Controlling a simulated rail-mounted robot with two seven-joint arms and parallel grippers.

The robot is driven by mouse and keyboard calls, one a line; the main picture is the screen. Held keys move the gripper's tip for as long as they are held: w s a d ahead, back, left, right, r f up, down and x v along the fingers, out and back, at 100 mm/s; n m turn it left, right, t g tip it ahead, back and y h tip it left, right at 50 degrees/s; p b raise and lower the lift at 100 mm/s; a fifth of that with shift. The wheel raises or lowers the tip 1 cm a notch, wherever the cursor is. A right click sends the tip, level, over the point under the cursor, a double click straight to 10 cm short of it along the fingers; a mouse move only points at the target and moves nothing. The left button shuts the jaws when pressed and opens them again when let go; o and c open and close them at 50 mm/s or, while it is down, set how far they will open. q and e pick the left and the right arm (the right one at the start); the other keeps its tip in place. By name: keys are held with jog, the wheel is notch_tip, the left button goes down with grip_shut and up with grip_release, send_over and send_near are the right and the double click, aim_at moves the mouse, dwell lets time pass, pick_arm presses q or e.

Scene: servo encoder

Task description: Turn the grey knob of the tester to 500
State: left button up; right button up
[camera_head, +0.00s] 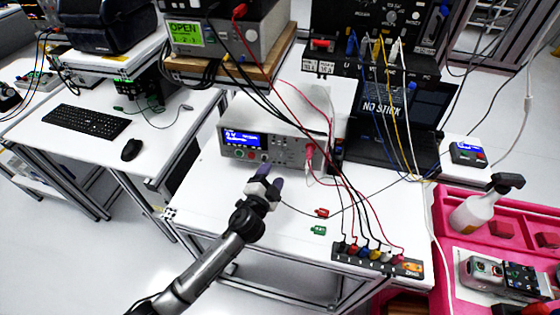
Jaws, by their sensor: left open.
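A white bench instrument (290,122) with a small blue display (244,139) stands on the middle table, its front panel facing me; it looks like the tester. Several small knobs and sockets are on its panel, too small to read. I cannot tell for sure which one is the grey knob, or where it points. My left gripper (272,169) is open, its dark fingertips just in front of the lower middle of that panel. It partly covers the panel there, and I cannot tell whether it touches anything. My right gripper is not in view.
A meter with a green display (186,33) sits on a wooden shelf behind. Red and black cables run down to a terminal strip (376,259) at the table's front. A laptop (398,125) stands to the right. Red and green connectors (320,213) lie on the table.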

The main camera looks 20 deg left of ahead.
aim_at(281, 158)
pick_arm(q)
jog(key=shift+w+b, duration=0.5)
jog(key=shift+w, duration=2.9)
jog(key=c, duration=0.9)
